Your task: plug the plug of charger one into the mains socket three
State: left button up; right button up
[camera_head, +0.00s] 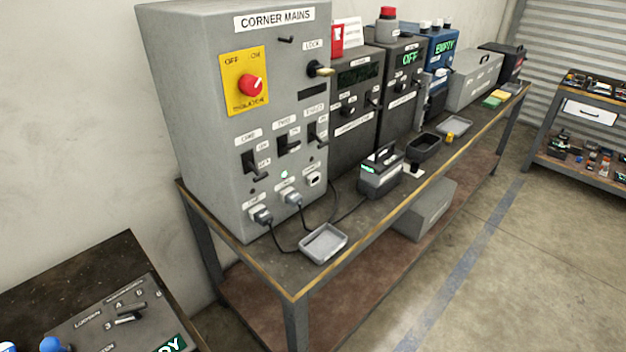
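The grey mains cabinet (229,125) labelled CORNER MAINS stands at the near left end of the bench. Low on its front are three sockets in a row under small labels too small to read. A plug with a dark cable sits at the left socket (261,215) and another at the middle socket (292,198). I cannot tell which unit is charger one. Neither gripper is in view.
A shallow grey tray (323,243) lies near the bench's front edge, with a cable beside it. A dark tray (424,146) and a lighter tray (455,126) are farther right. A control panel (118,318) is at lower left. The floor (480,260) in front is clear.

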aim_at(263, 217)
jog(key=z, duration=2)
jog(key=i, duration=2)
jog(key=u, duration=2.85)
